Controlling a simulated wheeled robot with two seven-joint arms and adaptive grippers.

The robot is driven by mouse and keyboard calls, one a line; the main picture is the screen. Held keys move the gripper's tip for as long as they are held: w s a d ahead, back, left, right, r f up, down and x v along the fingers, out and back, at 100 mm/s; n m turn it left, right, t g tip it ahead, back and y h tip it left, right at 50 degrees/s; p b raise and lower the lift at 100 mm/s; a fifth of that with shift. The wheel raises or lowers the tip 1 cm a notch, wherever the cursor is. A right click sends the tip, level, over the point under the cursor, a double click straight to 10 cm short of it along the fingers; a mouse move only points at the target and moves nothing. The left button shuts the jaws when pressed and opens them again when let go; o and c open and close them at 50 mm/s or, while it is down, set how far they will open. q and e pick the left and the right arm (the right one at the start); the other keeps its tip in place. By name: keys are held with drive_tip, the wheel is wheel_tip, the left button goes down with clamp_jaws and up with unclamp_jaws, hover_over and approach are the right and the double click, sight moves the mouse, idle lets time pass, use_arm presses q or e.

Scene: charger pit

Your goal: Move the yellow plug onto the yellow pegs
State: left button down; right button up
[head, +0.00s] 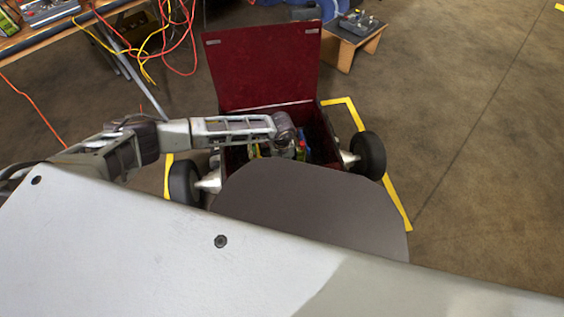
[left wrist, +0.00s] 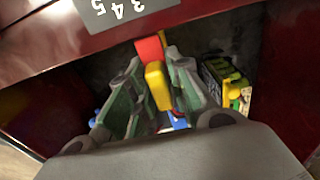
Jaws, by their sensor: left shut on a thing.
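A yellow plug (left wrist: 158,86) with a red part (left wrist: 149,50) beyond it shows between the fingers of my left gripper (left wrist: 155,68) in the left wrist view. The fingers are shut on the yellow plug. In the head view my left arm reaches from the left into the red box, with the wrist (head: 285,132) over it and the fingertips hidden. A yellow and green part (left wrist: 232,85) stands right of the gripper inside the box; I cannot tell whether it carries the yellow pegs. My right gripper is not in view.
The dark red box (head: 325,130) has wheels (head: 368,156) and a raised lid (head: 262,65). Tangled cables (head: 165,40) hang from a wooden table at upper left. Open floor lies right.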

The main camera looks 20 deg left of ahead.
use_arm(q)
drive_tip(key=shift+f, duration=0.3)
drive_tip(key=c, duration=1.2)
unclamp_jaws()
drive_tip(key=shift+c, duration=0.2)
drive_tip(key=shift+r, duration=0.15)
drive_tip(key=shift+r, duration=5.9)
wheel_tip(320, 180, up, 9)
drive_tip(key=p, duration=0.8)
drive_tip(key=shift+p, duration=0.35)
drive_tip(key=shift+r+p, duration=0.5)
drive_tip(key=shift+f, duration=0.15)
